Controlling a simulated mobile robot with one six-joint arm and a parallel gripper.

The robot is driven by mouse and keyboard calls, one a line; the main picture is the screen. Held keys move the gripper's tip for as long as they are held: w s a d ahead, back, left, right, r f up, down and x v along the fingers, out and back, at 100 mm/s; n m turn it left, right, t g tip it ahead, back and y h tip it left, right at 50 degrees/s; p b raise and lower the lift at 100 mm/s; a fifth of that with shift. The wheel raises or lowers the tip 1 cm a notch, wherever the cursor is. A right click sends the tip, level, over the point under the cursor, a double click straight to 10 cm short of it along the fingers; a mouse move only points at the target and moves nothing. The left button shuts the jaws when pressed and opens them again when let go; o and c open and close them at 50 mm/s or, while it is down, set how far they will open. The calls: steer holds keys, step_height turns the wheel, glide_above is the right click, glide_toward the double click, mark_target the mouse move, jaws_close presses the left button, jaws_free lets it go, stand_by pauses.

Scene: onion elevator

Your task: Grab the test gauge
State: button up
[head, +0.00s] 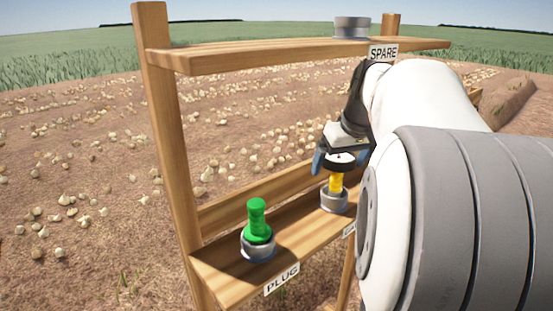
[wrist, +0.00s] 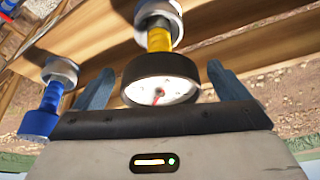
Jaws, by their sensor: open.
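The test gauge has a yellow stem and a round black-rimmed head with a white dial and red needle. In the head view its yellow stem (head: 336,183) stands upright in a grey metal ring (head: 334,201) on the lower wooden shelf. In the wrist view the gauge (wrist: 160,82) sits between my two blue-grey fingers. My gripper (head: 338,162) is around the gauge head from above and behind it in the head view. It is open, with a gap visible beside the head on each side in the wrist view (wrist: 163,90). My arm hides part of the shelf.
A green plug (head: 257,222) stands in a metal ring on the same shelf, above the PLUG label (head: 282,280). A blue-ended item (wrist: 45,105) stands beside the gauge in the wrist view. The upper shelf (head: 250,56) holds an empty-looking ring (head: 351,27) near the SPARE label (head: 383,53).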

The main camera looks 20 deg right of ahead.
mark_target(336, 180)
steer(key=shift+x, duration=1.4)
steer(key=shift+s, duration=0.25)
steer(key=shift+c, duration=0.4)
steer(key=c, duration=1)
steer(key=shift+c, duration=0.5)
steer(key=shift+r, duration=0.15)
